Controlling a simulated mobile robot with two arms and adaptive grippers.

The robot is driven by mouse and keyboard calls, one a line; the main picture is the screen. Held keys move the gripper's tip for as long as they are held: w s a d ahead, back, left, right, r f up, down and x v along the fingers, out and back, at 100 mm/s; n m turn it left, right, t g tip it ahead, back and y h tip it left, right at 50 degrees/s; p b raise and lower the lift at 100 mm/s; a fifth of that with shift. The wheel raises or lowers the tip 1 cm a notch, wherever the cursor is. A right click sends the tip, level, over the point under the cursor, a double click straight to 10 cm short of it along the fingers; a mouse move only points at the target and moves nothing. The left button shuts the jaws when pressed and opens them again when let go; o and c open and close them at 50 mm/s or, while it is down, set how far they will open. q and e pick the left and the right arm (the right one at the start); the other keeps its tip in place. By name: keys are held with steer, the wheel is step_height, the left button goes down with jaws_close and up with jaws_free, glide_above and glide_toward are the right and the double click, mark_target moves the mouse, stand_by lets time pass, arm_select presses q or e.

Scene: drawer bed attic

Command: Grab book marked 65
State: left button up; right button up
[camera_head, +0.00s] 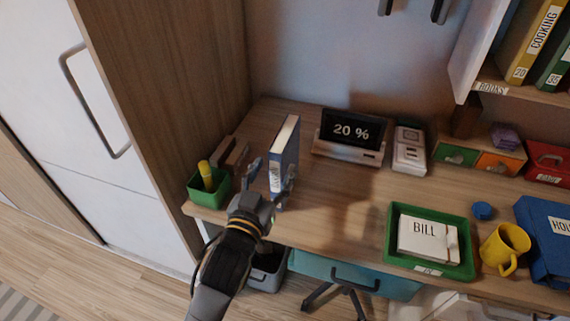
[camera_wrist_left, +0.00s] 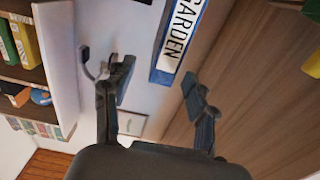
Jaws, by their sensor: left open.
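A blue book (camera_head: 289,152) stands upright on the desk near its left end, its white page edge on top. In the left wrist view the blue book (camera_wrist_left: 178,42) shows a white spine label reading GARDEN; no number 65 is readable on it. My left gripper (camera_head: 272,178) is open, its fingers on either side of the book's near end. In the left wrist view my left gripper (camera_wrist_left: 157,72) has the spine between and beyond its fingertips, with gaps visible. I cannot tell whether a finger touches the book. My right gripper is not in view.
A green cup (camera_head: 208,188) stands left of the book at the desk edge. A digital display (camera_head: 352,130) reading 20 % stands behind right. A green tray (camera_head: 392,232) with a BILL box and a yellow mug (camera_head: 504,246) are farther right. Bare desk lies right of the book.

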mark_target(285, 139)
arm_select(q)
steer(key=x, duration=1)
steer(key=shift+w+a+f+p, duration=0.2)
steer(key=shift+w+p, duration=0.1)
steer(key=shift+w, duration=0.2)
steer(key=shift+c, duration=0.4)
jaws_close()
steer(key=shift+r, duration=0.15)
